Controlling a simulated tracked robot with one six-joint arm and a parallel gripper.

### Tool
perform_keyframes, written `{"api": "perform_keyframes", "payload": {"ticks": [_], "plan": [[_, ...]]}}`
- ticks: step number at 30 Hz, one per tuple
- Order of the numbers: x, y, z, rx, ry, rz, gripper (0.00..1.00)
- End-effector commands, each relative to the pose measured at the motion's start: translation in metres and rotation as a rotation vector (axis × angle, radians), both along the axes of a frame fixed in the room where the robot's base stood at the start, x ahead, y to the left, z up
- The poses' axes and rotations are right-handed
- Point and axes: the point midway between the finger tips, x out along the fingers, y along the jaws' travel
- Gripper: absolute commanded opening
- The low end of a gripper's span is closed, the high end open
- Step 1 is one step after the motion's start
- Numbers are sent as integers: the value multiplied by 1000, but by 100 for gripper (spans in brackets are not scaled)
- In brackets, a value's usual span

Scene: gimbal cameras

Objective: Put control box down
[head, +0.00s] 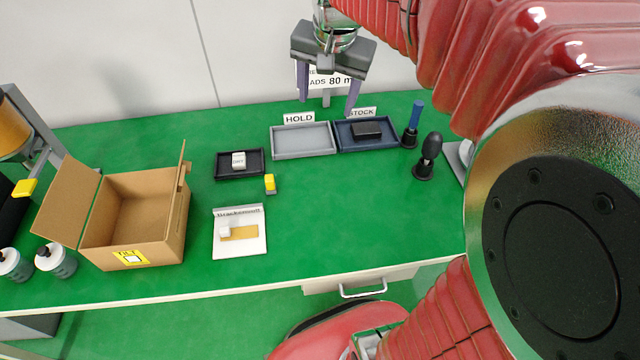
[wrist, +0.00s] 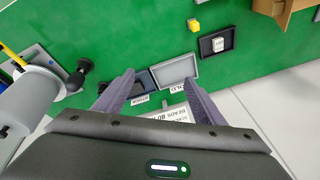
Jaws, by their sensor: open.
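My gripper (head: 327,108) is open, with two purple fingers spread and nothing between them. It is over the back edge of the bench, near the HOLD and STOCK trays. In the wrist view my gripper (wrist: 159,79) spans parts of both trays. A flat black box (head: 367,129), likely the control box, lies in the dark blue STOCK tray (head: 347,146). My gripper is apart from it. The grey HOLD tray (head: 302,139) is empty; it also shows in the wrist view (wrist: 173,71).
A black tray (head: 226,175) holds a small white block (head: 238,160). A yellow block (head: 270,184), a white labelled board (head: 239,250) and an open carton (head: 133,220) are on the green bench. Dark upright tools (head: 428,157) stand right of STOCK. The front-middle bench is clear.

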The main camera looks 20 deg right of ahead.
Motion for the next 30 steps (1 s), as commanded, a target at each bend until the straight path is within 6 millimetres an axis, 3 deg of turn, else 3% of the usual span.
{"api": "perform_keyframes", "payload": {"ticks": [11,21,30], "plan": [[-78,46,-5,-90,-76,305,64],[-144,75,-32,-182,-144,569,64],[-172,84,-51,-232,-177,699,64]]}}
